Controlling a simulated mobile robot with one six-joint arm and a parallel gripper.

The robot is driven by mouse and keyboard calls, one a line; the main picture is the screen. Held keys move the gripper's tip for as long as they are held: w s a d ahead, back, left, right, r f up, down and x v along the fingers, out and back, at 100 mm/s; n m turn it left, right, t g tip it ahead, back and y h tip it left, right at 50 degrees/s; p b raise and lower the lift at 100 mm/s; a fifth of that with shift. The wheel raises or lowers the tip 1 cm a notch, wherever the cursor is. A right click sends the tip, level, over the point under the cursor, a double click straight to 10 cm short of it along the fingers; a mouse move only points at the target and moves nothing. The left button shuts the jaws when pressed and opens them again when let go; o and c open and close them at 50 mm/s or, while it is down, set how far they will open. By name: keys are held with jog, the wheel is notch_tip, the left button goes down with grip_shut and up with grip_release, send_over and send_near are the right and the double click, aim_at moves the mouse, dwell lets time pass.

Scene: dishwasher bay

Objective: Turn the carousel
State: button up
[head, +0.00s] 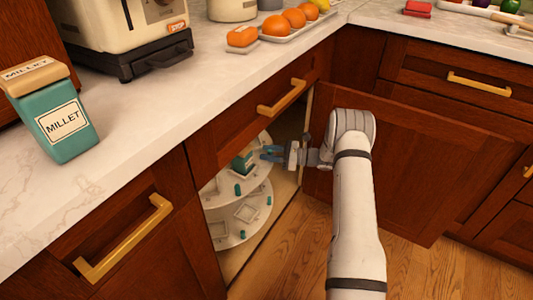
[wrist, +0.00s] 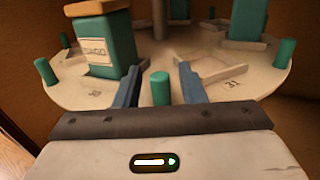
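The carousel is a round white two-tier tray in the open corner cabinet; its lower tier (head: 260,211) and upper tier show in the head view. In the wrist view its surface (wrist: 205,62) fills the background, with short green pegs along the rim. My gripper (head: 268,153) reaches into the cabinet at the upper tier. In the wrist view my gripper (wrist: 160,84) is open, with one blue finger on each side of a green peg (wrist: 160,89). Gaps show between the peg and both fingers. A labelled teal canister (wrist: 110,52) stands on the tier, left of the peg.
The open cabinet door (head: 410,160) stands right of my arm. The counter edge and a drawer (head: 250,115) lie above the opening. A teal millet box (head: 62,125) stands on the counter at left. Wooden floor (head: 430,270) is clear at lower right.

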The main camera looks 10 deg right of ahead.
jog(key=shift+s+d, duration=0.1)
jog(key=shift+d, duration=0.2)
jog(key=p+v, duration=0.2)
jog(key=v, duration=0.5)
jog(key=shift+s+f, duration=0.1)
jog(key=shift+s, duration=0.1)
